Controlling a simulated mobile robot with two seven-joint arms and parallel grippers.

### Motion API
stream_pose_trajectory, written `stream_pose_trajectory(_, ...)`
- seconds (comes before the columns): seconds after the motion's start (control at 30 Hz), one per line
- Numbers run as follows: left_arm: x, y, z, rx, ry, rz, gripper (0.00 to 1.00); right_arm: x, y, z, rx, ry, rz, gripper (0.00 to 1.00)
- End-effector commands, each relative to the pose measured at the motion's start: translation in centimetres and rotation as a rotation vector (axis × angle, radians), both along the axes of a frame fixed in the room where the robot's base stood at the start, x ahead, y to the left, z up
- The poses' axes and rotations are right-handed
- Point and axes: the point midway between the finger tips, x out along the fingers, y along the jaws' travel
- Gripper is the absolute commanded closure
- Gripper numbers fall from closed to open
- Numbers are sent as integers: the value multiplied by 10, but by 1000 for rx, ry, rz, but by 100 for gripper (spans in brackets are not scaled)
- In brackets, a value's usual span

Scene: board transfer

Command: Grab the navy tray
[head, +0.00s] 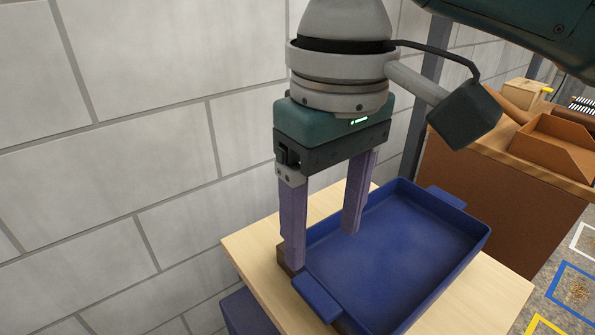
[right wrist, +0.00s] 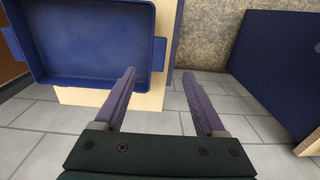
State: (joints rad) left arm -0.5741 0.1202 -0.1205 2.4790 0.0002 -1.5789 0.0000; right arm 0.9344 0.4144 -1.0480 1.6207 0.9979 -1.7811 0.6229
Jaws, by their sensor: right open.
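The navy tray (head: 400,240) is a shallow rectangular box with a tab handle at each end. It lies upright and looks empty on a light wood table (head: 480,310). My right gripper (head: 322,250) points down at the tray's left side, its two purple fingers apart with nothing between them. In the head view one finger hangs outside the left wall and the other in front of the tray's interior; I cannot tell whether either touches. The right wrist view shows the tray (right wrist: 85,75) at upper left of the open gripper (right wrist: 160,72). My left gripper is not in view.
A grey block wall (head: 120,150) stands close on the left. A small brown block (head: 287,263) is at the tray's left edge. A brown cabinet (head: 490,205) with an open brown box (head: 560,145) stands behind right. A dark blue panel (right wrist: 285,70) fills the wrist view's right.

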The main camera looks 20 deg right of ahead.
Motion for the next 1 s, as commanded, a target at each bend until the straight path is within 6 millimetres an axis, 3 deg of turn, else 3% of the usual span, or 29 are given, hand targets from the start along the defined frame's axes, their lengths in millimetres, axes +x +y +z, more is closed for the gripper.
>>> stream_pose_trajectory(0.03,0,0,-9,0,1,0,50,2,-3,-7,-9,0,-8,28)
stream_pose_trajectory(0.47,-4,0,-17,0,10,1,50,3,-4,-54,-15,3,-16,28)
stream_pose_trajectory(0.73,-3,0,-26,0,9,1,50,2,-1,-94,-16,5,-14,28)
stream_pose_trajectory(1.0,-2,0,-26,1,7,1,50,3,-1,-103,-15,1,-13,28)
